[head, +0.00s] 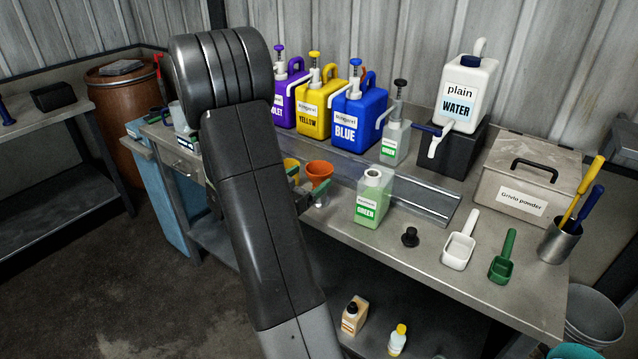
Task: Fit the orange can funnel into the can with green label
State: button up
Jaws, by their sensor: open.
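The orange can funnel (319,171) stands on the bench, just right of my arm, with its wide mouth up; its lower part is partly hidden. The can with green label (368,206) is a translucent, pale green container standing upright to the right of the funnel. Its top opening is uncapped and nothing sits in it. My gripper (307,188) shows only in part behind my arm. It is open, with its fingertips close to the funnel's lower part; I cannot tell whether they touch it.
A black cap (411,237), white scoop (459,240) and green scoop (503,257) lie right of the can. Behind are purple, yellow and blue jugs (359,120), a smaller green-labelled pump bottle (396,140) and a metal rail (420,198). A yellow cup (291,167) stands left of the funnel.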

aim_at(326, 164)
jog(key=shift+p+x, duration=0.75)
jog(key=shift+x, duration=2.05)
jog(key=shift+a+f, duration=0.1)
jog(key=shift+c, duration=0.2)
jog(key=c, duration=0.9)
